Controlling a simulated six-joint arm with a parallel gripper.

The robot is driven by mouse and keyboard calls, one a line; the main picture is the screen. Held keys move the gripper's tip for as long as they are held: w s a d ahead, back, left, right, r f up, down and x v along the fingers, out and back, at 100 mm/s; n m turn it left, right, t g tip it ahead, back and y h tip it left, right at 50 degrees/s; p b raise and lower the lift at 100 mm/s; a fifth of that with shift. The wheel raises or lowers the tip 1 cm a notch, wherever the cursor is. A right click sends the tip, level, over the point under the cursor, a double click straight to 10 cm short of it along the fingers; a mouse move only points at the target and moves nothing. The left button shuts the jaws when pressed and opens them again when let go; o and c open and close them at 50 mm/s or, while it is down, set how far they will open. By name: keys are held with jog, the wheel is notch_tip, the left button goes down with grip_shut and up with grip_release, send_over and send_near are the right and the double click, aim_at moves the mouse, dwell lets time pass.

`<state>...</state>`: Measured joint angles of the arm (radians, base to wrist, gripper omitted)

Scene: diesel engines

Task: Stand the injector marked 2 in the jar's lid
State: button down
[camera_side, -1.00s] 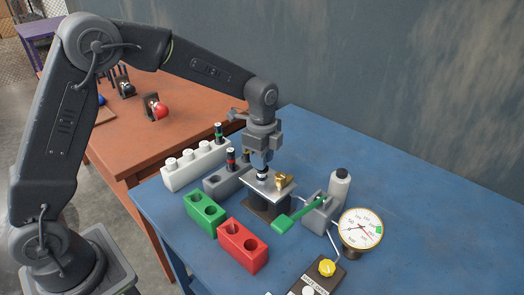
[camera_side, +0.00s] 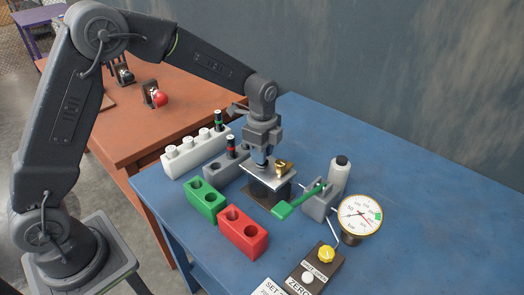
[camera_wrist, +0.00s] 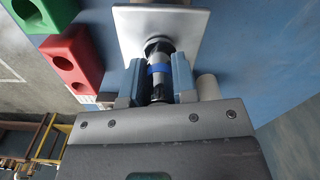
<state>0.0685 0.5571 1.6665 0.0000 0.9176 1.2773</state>
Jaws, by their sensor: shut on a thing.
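My gripper (camera_side: 262,160) is shut on a dark and silver injector with a blue band (camera_wrist: 158,70), seen between the two fingers in the wrist view. No number shows on it. My gripper is low over a silver square plate (camera_wrist: 190,22) on a dark stand, which I take for the jar's lid; the plate also shows in the side view (camera_side: 257,180). The injector's far end is at a dark round collar (camera_wrist: 157,44) on the plate. I cannot tell how deep it sits. In the side view the injector is mostly hidden by the fingers.
A brass fitting (camera_side: 284,168) stands close on the plate. Red (camera_side: 243,235), green (camera_side: 206,202) and grey (camera_side: 222,178) blocks and a white rack (camera_side: 190,156) stand left. The blue table's back right is clear.

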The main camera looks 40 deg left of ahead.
jog(key=c, duration=0.8)
grip_release()
jog(key=shift+o, duration=0.2)
jog(key=shift+o, duration=1.3)
jog(key=shift+r, duration=3.9)
jog(key=shift+r, duration=0.1)
